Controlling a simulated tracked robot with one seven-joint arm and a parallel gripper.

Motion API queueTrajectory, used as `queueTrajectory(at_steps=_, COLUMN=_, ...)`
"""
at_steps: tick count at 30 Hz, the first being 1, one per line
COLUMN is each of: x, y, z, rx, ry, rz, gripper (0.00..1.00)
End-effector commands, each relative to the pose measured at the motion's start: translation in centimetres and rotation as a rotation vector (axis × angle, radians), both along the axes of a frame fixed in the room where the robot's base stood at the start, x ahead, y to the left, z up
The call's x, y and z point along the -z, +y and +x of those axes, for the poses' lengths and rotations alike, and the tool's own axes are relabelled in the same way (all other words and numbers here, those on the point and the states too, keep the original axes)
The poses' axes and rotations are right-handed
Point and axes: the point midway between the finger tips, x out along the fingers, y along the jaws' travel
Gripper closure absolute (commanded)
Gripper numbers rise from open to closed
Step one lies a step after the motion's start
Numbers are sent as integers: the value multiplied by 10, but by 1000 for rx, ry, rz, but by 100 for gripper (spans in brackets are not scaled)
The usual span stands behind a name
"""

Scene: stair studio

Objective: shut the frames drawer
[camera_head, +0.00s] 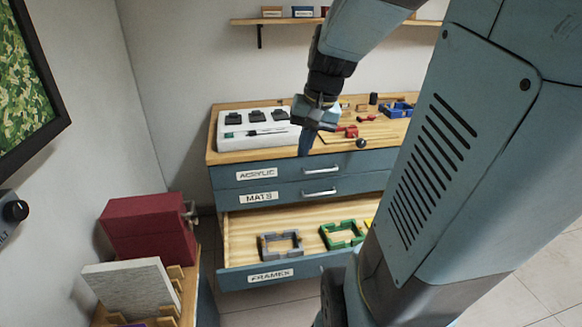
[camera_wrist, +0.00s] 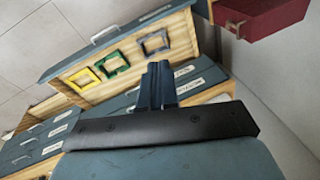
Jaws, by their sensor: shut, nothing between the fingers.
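The frames drawer (camera_head: 240,278) is the lowest drawer of the blue cabinet and stands pulled far out, with a "FRAMES" label on its front. A grey frame (camera_head: 281,245) and a green frame (camera_head: 341,234) lie inside it. In the wrist view the open drawer shows at upper left, with its handle (camera_wrist: 103,33) and a yellow frame (camera_wrist: 84,80). My gripper (camera_head: 304,150) is shut and empty, pointing down in front of the cabinet top, above and behind the drawer's front. In the wrist view its fingers (camera_wrist: 158,72) are together and apart from the drawer. My arm hides the drawer's right part.
The acrylic drawer (camera_head: 285,172) and mats drawer (camera_head: 285,193) above are shut. A side table at left holds a red box (camera_head: 148,230) and grey panels (camera_head: 125,290). The wall is close at left.

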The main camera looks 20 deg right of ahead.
Motion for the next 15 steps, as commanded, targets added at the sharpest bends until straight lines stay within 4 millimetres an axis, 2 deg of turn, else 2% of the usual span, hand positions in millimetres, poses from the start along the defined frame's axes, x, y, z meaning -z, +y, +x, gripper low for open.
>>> queueTrajectory(at_steps=6, x=36, y=-42, z=28, rx=170, ry=100, rz=153, gripper=100)
queueTrajectory(at_steps=15, x=91, y=-107, z=53, rx=407, ry=187, rz=384, gripper=100)
